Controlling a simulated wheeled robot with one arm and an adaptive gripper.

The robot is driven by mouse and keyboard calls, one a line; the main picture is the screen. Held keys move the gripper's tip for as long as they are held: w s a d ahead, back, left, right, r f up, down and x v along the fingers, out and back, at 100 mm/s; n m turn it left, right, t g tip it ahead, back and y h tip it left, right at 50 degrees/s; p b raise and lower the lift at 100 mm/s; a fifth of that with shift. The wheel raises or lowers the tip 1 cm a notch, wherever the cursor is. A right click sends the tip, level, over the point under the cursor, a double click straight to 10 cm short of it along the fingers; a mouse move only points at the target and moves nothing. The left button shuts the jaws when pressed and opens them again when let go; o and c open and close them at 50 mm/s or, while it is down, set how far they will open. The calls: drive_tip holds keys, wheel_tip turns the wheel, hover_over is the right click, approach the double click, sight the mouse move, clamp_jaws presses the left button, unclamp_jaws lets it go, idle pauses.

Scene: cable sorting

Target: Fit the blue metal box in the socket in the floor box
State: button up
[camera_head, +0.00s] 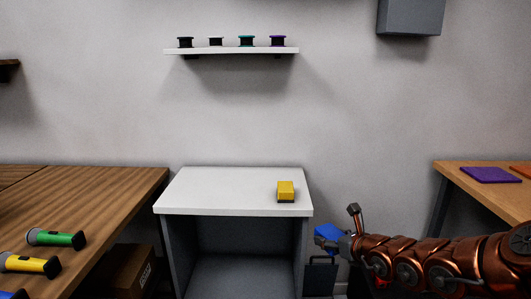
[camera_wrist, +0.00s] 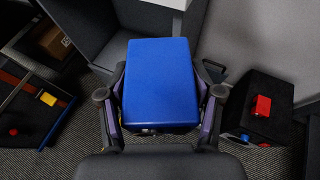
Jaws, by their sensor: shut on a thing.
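The blue metal box (camera_wrist: 160,80) is held between the two fingers of my gripper (camera_wrist: 160,98), one finger pad at each side, in the wrist view. In the head view the blue box (camera_head: 328,233) shows at the tip of my gripper (camera_head: 343,230), in the air right of the white cabinet. A dark floor box (camera_wrist: 62,106) with a yellow block and red parts lies at the left of the wrist view. Another dark box (camera_wrist: 262,130) with red and blue pieces stands at the right. I cannot tell which one has the socket for the blue box.
A white-topped cabinet (camera_head: 225,185) with an open front bears a yellow block (camera_head: 286,190). A wooden table (camera_head: 75,200) with flashlights stands left, and another table (camera_head: 460,177) with a purple mat (camera_head: 490,175) right. A cardboard box (camera_head: 132,268) is low at left.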

sight(330, 228)
drive_tip(key=shift+m+t+h, duration=0.5)
drive_tip(key=shift+m+h, duration=0.3)
drive_tip(key=shift+h, duration=0.1)
drive_tip(key=r+p, duration=0.7)
drive_tip(key=r, duration=0.1)
drive_tip(key=w+r+p, duration=0.1)
drive_tip(key=r+p, duration=0.5)
drive_tip(key=r, duration=0.3)
drive_tip(key=w+r+p, duration=0.1)
drive_tip(key=r+p, duration=0.6)
drive_tip(key=r, duration=0.2)
drive_tip(key=shift+d+p, duration=0.1)
drive_tip(key=shift+p, duration=0.2)
drive_tip(key=shift+s+f, duration=0.1)
